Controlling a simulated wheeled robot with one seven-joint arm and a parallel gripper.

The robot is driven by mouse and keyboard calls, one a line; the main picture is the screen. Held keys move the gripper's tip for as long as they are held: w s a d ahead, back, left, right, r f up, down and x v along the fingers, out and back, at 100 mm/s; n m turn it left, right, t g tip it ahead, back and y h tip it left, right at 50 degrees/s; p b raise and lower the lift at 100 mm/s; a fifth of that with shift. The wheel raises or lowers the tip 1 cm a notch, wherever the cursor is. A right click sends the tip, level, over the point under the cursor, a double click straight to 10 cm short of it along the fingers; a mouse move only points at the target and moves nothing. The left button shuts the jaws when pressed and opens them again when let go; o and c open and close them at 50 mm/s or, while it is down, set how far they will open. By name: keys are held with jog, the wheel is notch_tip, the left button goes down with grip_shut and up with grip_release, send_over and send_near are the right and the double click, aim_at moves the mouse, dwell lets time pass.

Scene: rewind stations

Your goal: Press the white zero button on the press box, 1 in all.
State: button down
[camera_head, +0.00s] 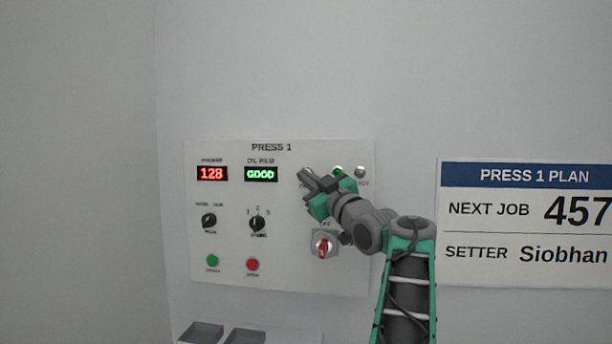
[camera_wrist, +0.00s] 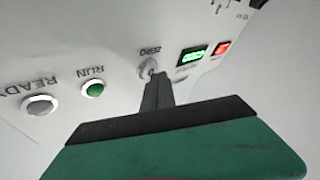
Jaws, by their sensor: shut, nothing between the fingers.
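The press box (camera_head: 225,200) is a pale panel on the wall, headed PRESS 1. In the wrist view the ZERO button (camera_wrist: 147,66) is a pale round button with its label beside it, partly hidden by my fingers. In the head view my gripper covers most of that spot. My gripper (camera_head: 303,176) is shut and empty, its fingertips at the panel's upper right. In the wrist view the fingertips (camera_wrist: 156,78) overlap the button's edge; I cannot tell whether they touch it. The red display (camera_head: 211,174) reads 128.
A green RUN lamp (camera_wrist: 94,90) and a grey READY lamp (camera_wrist: 40,105) sit beside the button. A green display (camera_head: 260,174) reads GOOD. Two black knobs, green and red buttons, and a red-handled switch (camera_head: 323,247) are lower. A plan sign (camera_head: 530,225) hangs to the right.

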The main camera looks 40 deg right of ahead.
jog(key=shift+w+d, duration=0.15)
jog(key=shift+d, duration=0.1)
dwell(0.3)
jog(key=shift+s+a+b, duration=0.45)
jog(key=shift+a+b, duration=0.15)
jog(key=shift+b, duration=0.25)
jog(key=s+a+b, duration=0.1)
jog(key=a+b, duration=0.1)
jog(key=s+a+b, duration=0.2)
dwell(0.4)
